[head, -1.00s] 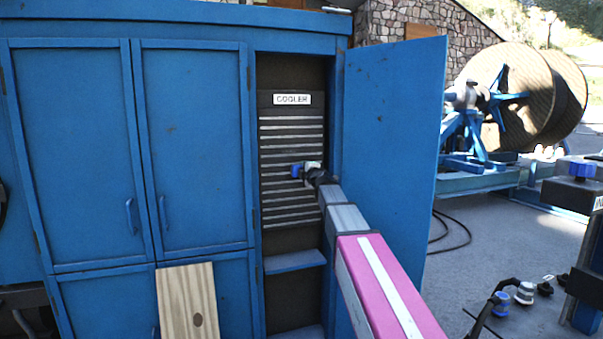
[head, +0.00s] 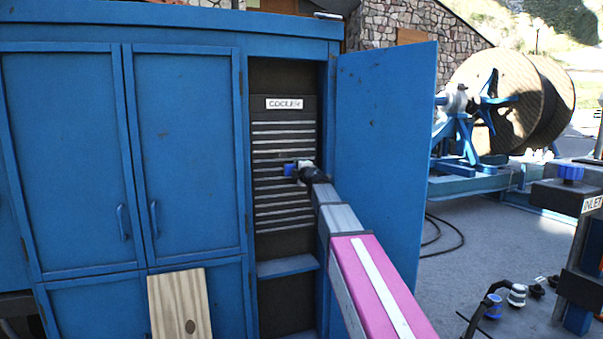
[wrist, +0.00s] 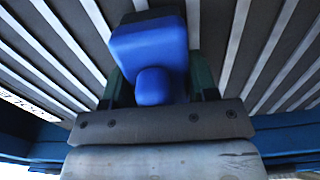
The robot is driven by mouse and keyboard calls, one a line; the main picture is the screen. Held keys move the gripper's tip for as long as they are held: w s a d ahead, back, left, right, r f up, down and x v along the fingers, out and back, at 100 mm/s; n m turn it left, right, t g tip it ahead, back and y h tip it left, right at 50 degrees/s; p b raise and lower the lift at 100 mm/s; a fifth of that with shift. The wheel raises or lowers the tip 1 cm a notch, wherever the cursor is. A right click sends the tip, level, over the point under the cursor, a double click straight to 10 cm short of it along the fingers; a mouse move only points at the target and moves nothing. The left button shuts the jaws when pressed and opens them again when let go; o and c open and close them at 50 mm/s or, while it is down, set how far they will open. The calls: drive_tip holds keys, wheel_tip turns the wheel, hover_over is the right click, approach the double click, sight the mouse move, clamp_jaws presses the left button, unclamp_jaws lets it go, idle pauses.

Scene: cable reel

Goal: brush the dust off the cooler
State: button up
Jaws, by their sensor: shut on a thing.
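The cooler (head: 284,141) is a dark panel with pale horizontal slats and a "COOLER" label, inside an open bay of the blue cabinet. Its slats fill the background of the wrist view (wrist: 235,60). My gripper (head: 300,169) is in front of the middle slats. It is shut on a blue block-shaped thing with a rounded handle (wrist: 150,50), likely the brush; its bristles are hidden. The blue thing also shows small at the gripper tip in the head view (head: 289,169). I cannot tell whether it touches the slats. Dust is not clearly visible.
The open blue door (head: 385,150) stands just right of my arm. A shelf (head: 288,265) crosses the bay below the slats. A wooden board (head: 180,305) leans at the lower front. A cable reel (head: 510,100) and an inlet stand (head: 570,195) are at the right.

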sight(273, 160)
drive_tip(key=shift+s+a, duration=0.45)
drive_tip(key=shift+a, duration=1.15)
drive_tip(key=shift+s+a, duration=0.5)
drive_tip(key=shift+a, duration=1.05)
drive_tip(key=shift+s+a, duration=0.45)
drive_tip(key=shift+a, duration=1.15)
drive_tip(key=shift+s+a, duration=0.2)
drive_tip(key=shift+a, duration=0.7)
drive_tip(key=shift+s+a, duration=0.15)
drive_tip(key=shift+a, duration=0.7)
drive_tip(key=shift+r, duration=1.1)
drive_tip(key=shift+w+d+f, duration=0.1)
drive_tip(key=shift+w+d, duration=0.1)
drive_tip(key=shift+d, duration=0.75)
drive_tip(key=shift+w+d, duration=0.15)
drive_tip(key=shift+d, duration=0.75)
